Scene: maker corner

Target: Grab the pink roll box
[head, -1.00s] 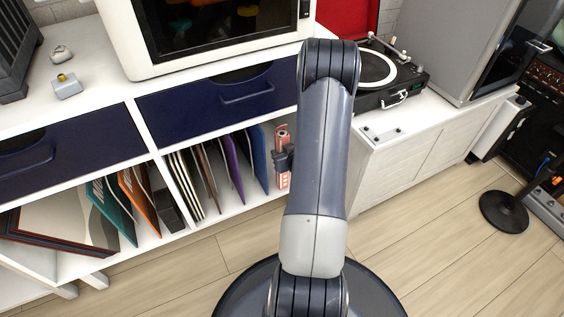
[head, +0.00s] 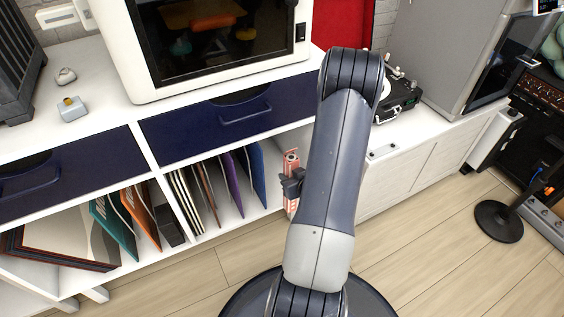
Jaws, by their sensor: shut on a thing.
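The pink roll box (head: 291,160) is a narrow upright box at the right end of the open lower shelf, beside the row of thin folders. My gripper (head: 290,184) is at its front and shut on it, with the dark fingers across its middle. The upper part and a little of the lower part of the box show. My arm hides most of the gripper and the space to the right of the box.
The white shelf unit (head: 214,229) holds several folders (head: 231,184) left of the box. Blue drawers (head: 232,116) sit just above. A turntable (head: 398,97) stands on a low white cabinet (head: 421,150) at right.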

